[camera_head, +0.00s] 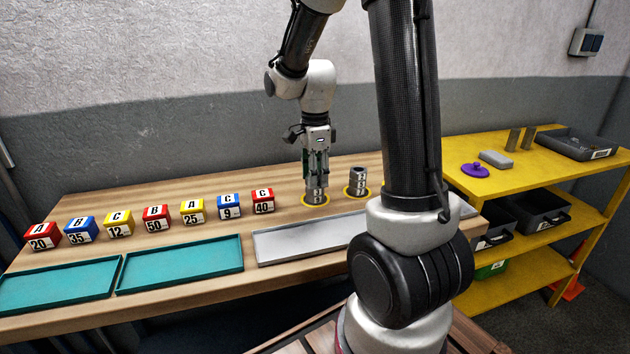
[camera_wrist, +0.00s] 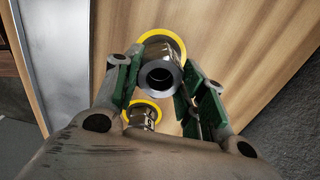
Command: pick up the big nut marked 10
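The number 10 is not readable.
Several coloured blocks with letters and numbers, such as a red one (camera_head: 263,200), stand in a row to the left. Teal trays (camera_head: 180,265) and a grey tray (camera_head: 300,241) lie along the front edge. A yellow shelf (camera_head: 495,185) stands at the right.

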